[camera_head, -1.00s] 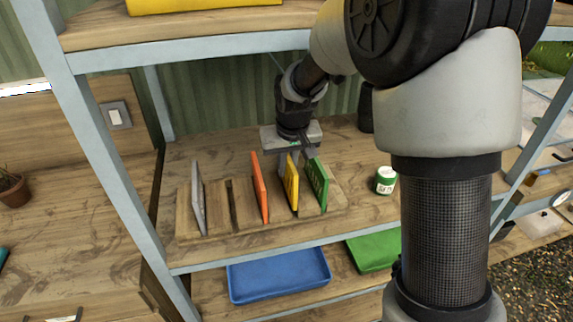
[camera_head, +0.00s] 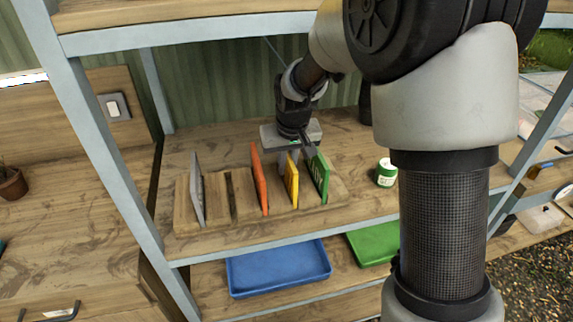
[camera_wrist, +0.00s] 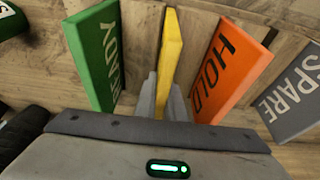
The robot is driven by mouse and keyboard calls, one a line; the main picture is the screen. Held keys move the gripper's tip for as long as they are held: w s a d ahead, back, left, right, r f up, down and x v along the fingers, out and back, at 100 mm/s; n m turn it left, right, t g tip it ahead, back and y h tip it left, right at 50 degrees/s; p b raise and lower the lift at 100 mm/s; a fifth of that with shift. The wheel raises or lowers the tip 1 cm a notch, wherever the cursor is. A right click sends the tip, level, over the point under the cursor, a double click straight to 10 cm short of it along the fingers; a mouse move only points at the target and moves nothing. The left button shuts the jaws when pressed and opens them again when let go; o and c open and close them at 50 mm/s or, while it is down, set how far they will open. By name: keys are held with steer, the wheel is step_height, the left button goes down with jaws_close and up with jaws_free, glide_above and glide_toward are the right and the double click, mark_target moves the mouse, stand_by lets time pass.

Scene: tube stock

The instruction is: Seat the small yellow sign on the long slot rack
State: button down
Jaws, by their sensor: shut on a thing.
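The small yellow sign (camera_head: 292,183) stands upright between the orange and green signs on the long wooden slot rack (camera_head: 214,208). My gripper (camera_head: 289,160) reaches down from above and is shut on its upper part. In the wrist view the yellow sign (camera_wrist: 171,55) sits between my two grey fingers (camera_wrist: 164,98). Its lower edge appears to be at its slot, but whether it is fully down in it cannot be told.
The green sign (camera_head: 318,177) is close right of my gripper and the orange HOLD sign (camera_head: 259,180) is to its left. A grey SPARE sign (camera_head: 197,190) stands farther left, past an empty slot (camera_head: 231,196). A green-and-white jar (camera_head: 386,173) stands right of the rack. An upper shelf (camera_head: 180,20) hangs above.

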mark_target(289, 157)
steer(key=shift+f, duration=0.2)
steer(key=c, duration=1.8)
jaws_free()
steer(key=shift+o, duration=0.2)
steer(key=v, duration=0.7)
steer(key=shift+r, duration=0.3)
steer(key=shift+s, duration=0.15)
